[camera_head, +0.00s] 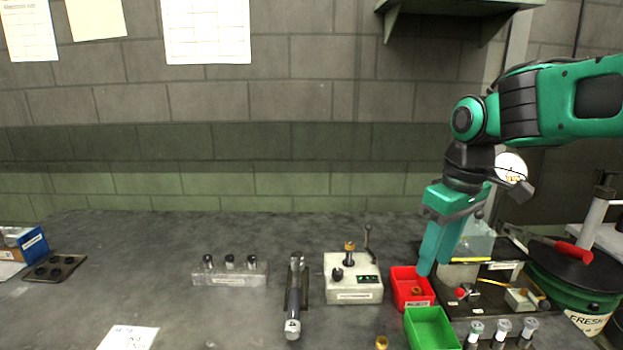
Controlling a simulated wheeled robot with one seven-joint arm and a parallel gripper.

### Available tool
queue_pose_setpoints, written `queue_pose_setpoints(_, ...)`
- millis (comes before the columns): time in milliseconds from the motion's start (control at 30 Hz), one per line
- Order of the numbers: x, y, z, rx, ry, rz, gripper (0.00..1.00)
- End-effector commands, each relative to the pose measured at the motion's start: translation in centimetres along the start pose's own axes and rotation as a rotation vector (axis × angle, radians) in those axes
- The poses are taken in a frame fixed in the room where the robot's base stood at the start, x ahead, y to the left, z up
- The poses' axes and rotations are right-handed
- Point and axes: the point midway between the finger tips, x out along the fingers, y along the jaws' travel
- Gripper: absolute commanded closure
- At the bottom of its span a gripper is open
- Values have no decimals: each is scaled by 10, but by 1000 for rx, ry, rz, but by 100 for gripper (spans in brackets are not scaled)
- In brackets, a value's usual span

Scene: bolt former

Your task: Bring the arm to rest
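My green and black arm (520,105) reaches in from the right edge and bends down at its wrist. My gripper (435,268) points down above the right part of the bench, over the back right of the red bin (398,290). Its two green fingers look close together, and I cannot tell whether there is a gap between them. No held thing shows at the fingertips. The red bin has a small brass-coloured part (416,291) in it. The green bin (432,328) stands just in front and looks empty.
A grey device with a lever (353,290) stands left of the red bin. A dark cylindrical tool (293,310) and a metal block with several dark-topped pieces (230,279) lie further left. A dark tray (490,305) with small items is at right. The bench's left middle is clear.

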Motion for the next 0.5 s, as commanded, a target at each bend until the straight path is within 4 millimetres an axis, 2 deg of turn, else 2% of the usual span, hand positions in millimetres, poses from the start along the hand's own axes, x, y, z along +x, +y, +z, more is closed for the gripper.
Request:
queue_pose_setpoints(167,11,35,70,280,-19,19,60)
queue_pose_setpoints(300,28,54,149,588,-41,39,60)
queue_pose_setpoints(400,42,56,200,789,-59,52,60)
queue_pose_setpoints(500,53,52,240,948,-72,63,60)
